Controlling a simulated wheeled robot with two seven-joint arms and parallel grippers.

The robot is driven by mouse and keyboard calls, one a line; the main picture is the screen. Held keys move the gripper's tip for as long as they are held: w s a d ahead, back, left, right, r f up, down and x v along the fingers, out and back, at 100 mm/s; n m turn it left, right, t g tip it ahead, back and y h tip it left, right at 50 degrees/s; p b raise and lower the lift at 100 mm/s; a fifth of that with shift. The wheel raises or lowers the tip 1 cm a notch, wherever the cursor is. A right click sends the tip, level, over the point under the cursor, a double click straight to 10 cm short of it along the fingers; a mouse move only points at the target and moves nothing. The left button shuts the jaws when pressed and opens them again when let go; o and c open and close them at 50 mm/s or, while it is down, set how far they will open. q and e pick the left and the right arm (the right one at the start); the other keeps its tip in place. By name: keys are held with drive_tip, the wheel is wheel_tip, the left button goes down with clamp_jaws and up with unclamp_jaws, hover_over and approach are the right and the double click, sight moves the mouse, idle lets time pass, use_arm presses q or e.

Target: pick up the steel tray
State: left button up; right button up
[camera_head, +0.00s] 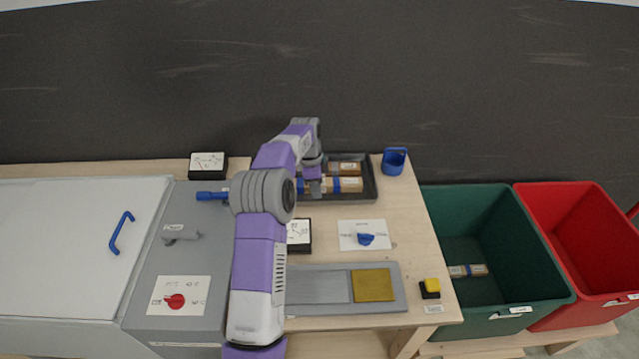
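A dark grey tray with a raised rim (372,182) stands at the back of the wooden table and holds brown and tan cylinder-like pieces (347,185) with blue bands. It is the only rimmed tray I see, and its left part is hidden behind my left arm. My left gripper (314,188) points down over the left part of this tray. Its fingers are small and partly hidden, so I cannot tell whether they are open or touch anything. My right gripper is not in view.
A blue cup-like holder (393,162) stands right of the tray. A grey board with silver and gold plates (374,286) lies in front, near a yellow-topped button (431,287). Green (520,262) and red (578,240) bins stand right; a white lidded unit (70,250) stands left.

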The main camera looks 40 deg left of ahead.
use_arm(q)
drive_tip(key=f, duration=0.3)
drive_tip(key=f+b, duration=0.1)
drive_tip(key=f, duration=0.1)
drive_tip(key=shift+w+d+f, duration=0.2)
drive_tip(key=shift+d+f, duration=0.1)
drive_tip(key=shift+f, duration=0.05)
clamp_jaws()
drive_tip(key=shift+r, duration=0.2)
